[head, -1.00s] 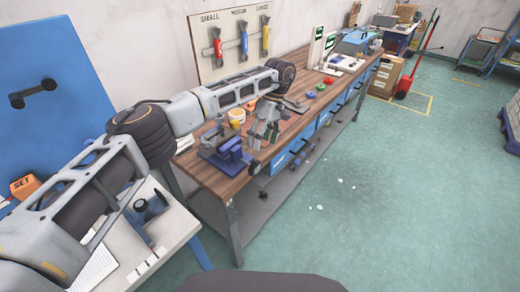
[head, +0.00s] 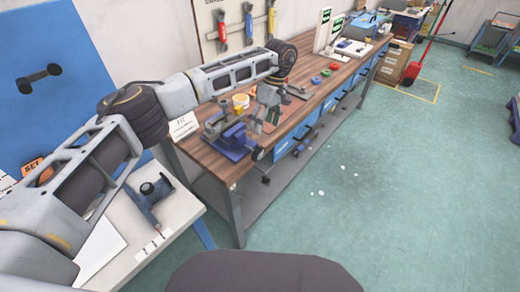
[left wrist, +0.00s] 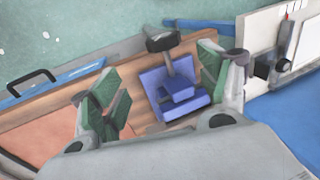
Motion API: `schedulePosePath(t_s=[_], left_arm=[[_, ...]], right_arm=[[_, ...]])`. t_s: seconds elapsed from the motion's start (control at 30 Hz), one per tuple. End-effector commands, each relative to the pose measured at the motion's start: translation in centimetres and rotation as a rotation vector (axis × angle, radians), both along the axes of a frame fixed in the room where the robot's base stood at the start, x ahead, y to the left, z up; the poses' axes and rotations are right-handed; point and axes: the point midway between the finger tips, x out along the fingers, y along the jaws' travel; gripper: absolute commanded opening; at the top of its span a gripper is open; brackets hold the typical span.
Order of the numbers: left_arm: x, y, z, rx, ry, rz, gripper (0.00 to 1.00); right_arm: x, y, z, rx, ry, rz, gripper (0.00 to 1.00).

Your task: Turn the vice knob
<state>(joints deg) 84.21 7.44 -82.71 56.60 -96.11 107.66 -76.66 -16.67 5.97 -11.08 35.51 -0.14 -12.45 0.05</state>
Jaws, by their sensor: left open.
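The blue vice (head: 236,141) stands at the near end of the wooden workbench. Its knob (head: 258,154) is dark and sticks out past the bench's front edge. My left gripper (head: 262,121) hangs over the bench, just behind and right of the vice. In the left wrist view, the green-padded fingers of my left gripper (left wrist: 160,82) are spread wide with nothing between them held. The blue vice (left wrist: 182,95) shows between and beyond them, and the black knob (left wrist: 162,40) is at its far end. The fingers look apart from the knob. My right gripper is out of view.
The workbench (head: 213,161) carries a yellow tub (head: 241,101) behind the vice and red and green round parts further along. A tool board (head: 243,25) stands at the back. A white side table (head: 185,211) with a blue tool is nearer.

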Motion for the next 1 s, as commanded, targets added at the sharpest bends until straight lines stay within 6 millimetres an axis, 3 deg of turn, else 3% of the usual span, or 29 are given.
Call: schedulePosePath(t_s=[0.47, 1.0], left_arm=[[-1.3, 1.9, 0.7, -0.106, -0.178, -0.001, 0.76], [-5.4, 2.8, 2.3, -0.254, -0.326, -0.006, 0.76]], right_arm=[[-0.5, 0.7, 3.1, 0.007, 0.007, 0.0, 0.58], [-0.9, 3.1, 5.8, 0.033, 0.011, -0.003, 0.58]])
